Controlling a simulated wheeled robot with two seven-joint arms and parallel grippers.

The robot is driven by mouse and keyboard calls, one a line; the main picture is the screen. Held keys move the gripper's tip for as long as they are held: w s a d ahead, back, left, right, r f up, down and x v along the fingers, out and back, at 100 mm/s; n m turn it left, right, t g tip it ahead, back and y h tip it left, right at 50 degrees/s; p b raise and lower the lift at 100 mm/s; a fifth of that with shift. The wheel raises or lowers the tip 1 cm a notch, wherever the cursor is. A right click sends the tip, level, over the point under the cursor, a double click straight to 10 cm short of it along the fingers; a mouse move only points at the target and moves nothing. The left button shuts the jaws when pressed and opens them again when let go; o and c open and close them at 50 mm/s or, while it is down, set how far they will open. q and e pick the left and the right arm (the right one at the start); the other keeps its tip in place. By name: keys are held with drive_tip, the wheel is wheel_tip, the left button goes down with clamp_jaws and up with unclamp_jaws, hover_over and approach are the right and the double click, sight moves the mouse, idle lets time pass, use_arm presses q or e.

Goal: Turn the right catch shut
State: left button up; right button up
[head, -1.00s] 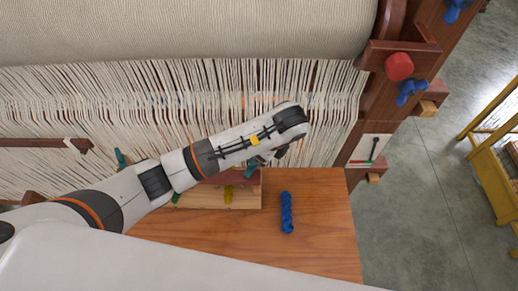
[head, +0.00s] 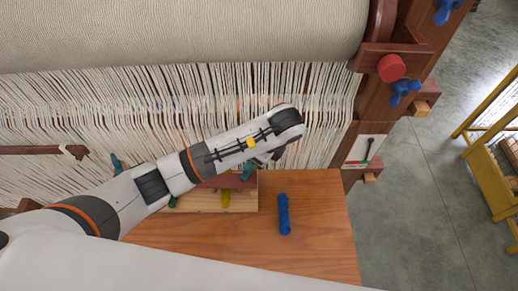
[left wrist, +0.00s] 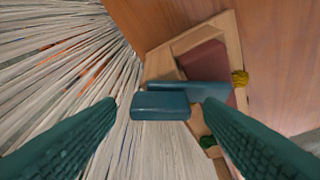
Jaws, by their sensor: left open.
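A teal catch (left wrist: 160,104) shows in the left wrist view as a blunt block in front, with a teal bar behind it across a dark red panel (left wrist: 203,66) in a wooden frame (left wrist: 161,64). My left gripper (left wrist: 160,112) is open, one dark green ridged finger on each side of the block. I see no clear contact with it. In the head view the teal catch (head: 248,171) is partly hidden under my left gripper (head: 262,165), at the right end of the wooden frame (head: 240,207). My right gripper is not in view.
Pale warp threads (head: 220,90) hang right behind the arm. Yellow (head: 226,198) and green (head: 173,202) pieces sit at the frame's front. The table's front right is clear.

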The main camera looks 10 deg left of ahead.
use_arm(q)
drive_tip(key=p+v, duration=0.4)
drive_tip(key=v, duration=0.7)
drive_tip(key=shift+d+r+p, duration=0.2)
drive_tip(key=shift+r+p, duration=0.15)
drive_tip(key=shift+p, duration=0.05)
